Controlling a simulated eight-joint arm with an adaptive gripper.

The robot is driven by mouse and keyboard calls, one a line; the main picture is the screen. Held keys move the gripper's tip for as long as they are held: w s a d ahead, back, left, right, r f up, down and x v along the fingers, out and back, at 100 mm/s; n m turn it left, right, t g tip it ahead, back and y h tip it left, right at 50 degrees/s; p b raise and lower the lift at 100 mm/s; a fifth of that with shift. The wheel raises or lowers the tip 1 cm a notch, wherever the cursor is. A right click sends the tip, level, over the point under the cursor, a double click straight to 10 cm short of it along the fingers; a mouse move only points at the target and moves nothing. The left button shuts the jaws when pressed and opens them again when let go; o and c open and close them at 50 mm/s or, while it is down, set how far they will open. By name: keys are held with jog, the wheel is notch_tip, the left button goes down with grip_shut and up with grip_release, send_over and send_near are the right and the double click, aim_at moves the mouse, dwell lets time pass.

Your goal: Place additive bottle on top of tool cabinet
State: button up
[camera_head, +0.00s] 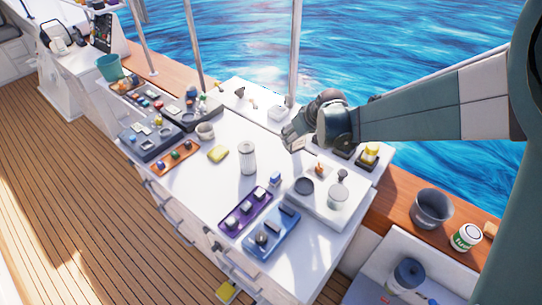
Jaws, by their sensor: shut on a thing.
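The tool cabinet (203,180) is the long white cabinet with drawers along its front, in the middle of the view. My gripper (291,142) is over the back right part of its top, pointing down and left. It is shut on a small pale thing (298,146), mostly hidden by the fingers; I cannot tell if this is the additive bottle. A small white and blue bottle-like item (275,180) stands on the cabinet top below my gripper. A white ribbed cylinder (247,158) stands to the left of it.
Purple (246,211) and blue (272,234) trays lie at the cabinet's front right. A raised white block (325,200) with several parts is right of them. A yellow sponge-like item (218,154) and a cup (205,131) lie left. Bare top shows between them. A metal post (295,55) rises behind.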

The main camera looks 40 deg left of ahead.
jog(key=shift+f, duration=3)
jog(key=shift+f, duration=1.85)
jog(key=shift+f+b, duration=0.1)
jog(key=shift+b, duration=0.3)
jog(key=o, duration=1)
jog(key=shift+r, duration=0.25)
jog(key=shift+p+v, duration=0.45)
jog(key=shift+v, duration=5.45)
